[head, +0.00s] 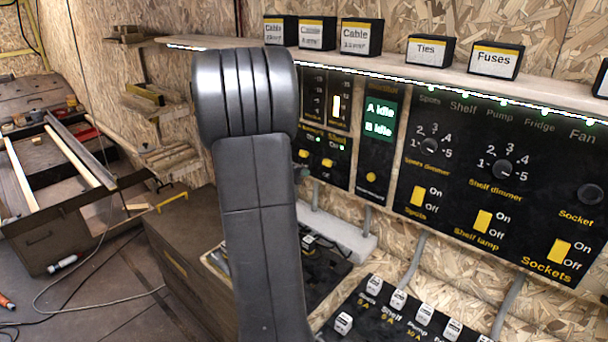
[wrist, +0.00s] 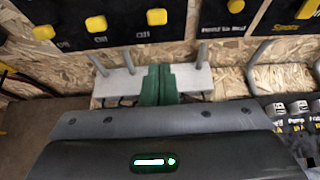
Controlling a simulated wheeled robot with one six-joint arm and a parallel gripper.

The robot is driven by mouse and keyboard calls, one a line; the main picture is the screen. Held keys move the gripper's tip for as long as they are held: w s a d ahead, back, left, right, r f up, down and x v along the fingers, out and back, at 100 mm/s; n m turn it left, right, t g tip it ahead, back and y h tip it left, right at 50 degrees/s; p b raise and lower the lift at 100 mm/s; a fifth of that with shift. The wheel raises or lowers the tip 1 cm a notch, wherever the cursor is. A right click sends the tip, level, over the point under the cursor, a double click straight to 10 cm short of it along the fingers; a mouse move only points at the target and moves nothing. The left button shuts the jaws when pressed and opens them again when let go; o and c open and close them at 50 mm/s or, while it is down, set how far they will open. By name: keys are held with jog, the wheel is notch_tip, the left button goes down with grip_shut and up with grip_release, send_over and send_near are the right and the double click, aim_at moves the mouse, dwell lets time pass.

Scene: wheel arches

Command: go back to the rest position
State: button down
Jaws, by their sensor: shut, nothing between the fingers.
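My gripper (wrist: 159,74) shows in the wrist view as two green fingers pressed together with nothing between them. It is in front of a pale grey block (wrist: 115,86) at the foot of the panel wall, below the black switch panels (wrist: 100,22). I cannot tell whether it touches the block. In the head view my own arm stands upright in the middle and hides the gripper. The pale grey block shows there too (head: 345,236), to the right of my arm.
Black control panels (head: 440,190) with yellow switches fill the wall. Labelled boxes stand on a shelf (head: 390,68) above. A fuse board (head: 388,322) lies low at front right.

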jog(key=shift+w+d+f+t+h+b, duration=0.85)
jog(key=shift+w+d+f+b, duration=0.7)
jog(key=shift+f, duration=0.5)
jog(key=shift+w+d+f+t+h+b, duration=0.9)
jog(key=shift+w+d+f+b, duration=0.3)
jog(key=shift+f+b, duration=0.7)
jog(key=shift+w+d+f+t+h+b, duration=0.85)
jog(key=shift+w+d+f+b, duration=0.65)
jog(key=shift+f, duration=0.65)
jog(key=shift+s+a, duration=0.1)
jog(key=shift+s, duration=0.05)
